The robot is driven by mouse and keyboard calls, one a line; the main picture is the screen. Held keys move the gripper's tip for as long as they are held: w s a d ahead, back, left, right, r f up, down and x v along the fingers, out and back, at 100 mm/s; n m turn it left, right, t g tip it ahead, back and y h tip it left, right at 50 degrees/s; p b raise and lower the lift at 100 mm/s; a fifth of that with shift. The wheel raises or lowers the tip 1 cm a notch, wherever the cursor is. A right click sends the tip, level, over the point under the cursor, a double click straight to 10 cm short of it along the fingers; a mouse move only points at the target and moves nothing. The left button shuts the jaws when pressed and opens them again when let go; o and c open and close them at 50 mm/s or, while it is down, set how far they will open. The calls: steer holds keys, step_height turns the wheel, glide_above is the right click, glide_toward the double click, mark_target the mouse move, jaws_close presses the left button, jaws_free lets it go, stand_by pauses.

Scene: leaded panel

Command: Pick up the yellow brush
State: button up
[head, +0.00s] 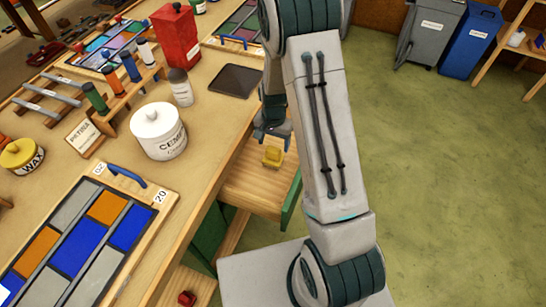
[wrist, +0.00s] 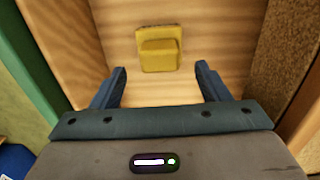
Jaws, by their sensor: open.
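The yellow brush (head: 272,156) lies in an open wooden drawer (head: 245,183) under the bench top. In the wrist view the brush (wrist: 160,50) is a yellow block with a raised grip, lying on the wooden drawer floor. My gripper (head: 272,138) hangs over the drawer, close to the brush in the head view. In the wrist view its two blue fingers are spread wide and nothing is between them. The brush shows just beyond the fingertips, about midway between them. I cannot tell the exact height gap.
The green drawer front (head: 291,199) and the bench edge flank the brush. On the bench stand a cement tub (head: 158,132), a red can (head: 176,36), a dark square pad (head: 236,80) and a coloured glass panel (head: 80,240). Green floor is open at right.

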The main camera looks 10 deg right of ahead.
mark_target(273, 149)
steer(key=shift+f+p, duration=0.35)
steer(key=shift+f, duration=2)
steer(key=c, duration=1.2)
steer(key=shift+c, duration=0.2)
steer(key=shift+r, duration=0.1)
step_height(273, 149, up, 10)
steer(key=shift+f+b, duration=0.1)
steer(key=shift+b, duration=0.3)
